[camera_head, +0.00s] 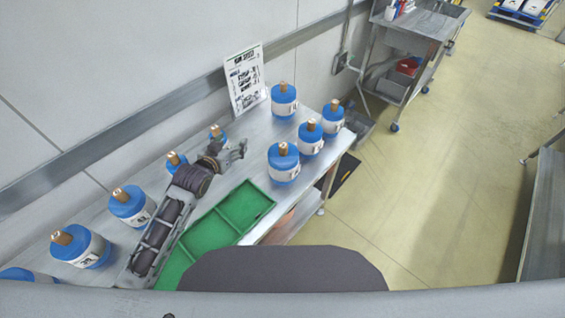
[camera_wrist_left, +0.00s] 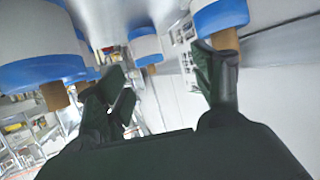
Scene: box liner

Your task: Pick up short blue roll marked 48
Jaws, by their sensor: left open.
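Several white rolls with blue ends and brown cores stand on the metal table; their marks are too small to read, so I cannot tell which is 48. Three stand at the right end, a front one (camera_head: 283,163), a middle one (camera_head: 310,138) and a right one (camera_head: 332,117). Another (camera_head: 284,101) stands behind them. My left gripper (camera_head: 238,150) is open and empty, left of the front roll and just right of a small roll (camera_head: 217,133). In the left wrist view, tilted upside down, its fingers (camera_wrist_left: 160,72) are apart, the right one near a roll's core (camera_wrist_left: 225,40).
A green divided tray (camera_head: 213,232) lies at the table's front edge. More rolls stand left of my arm, among them one (camera_head: 130,205) and another (camera_head: 80,246). A printed sign (camera_head: 245,78) stands against the wall. A metal cart (camera_head: 425,25) is beyond open floor.

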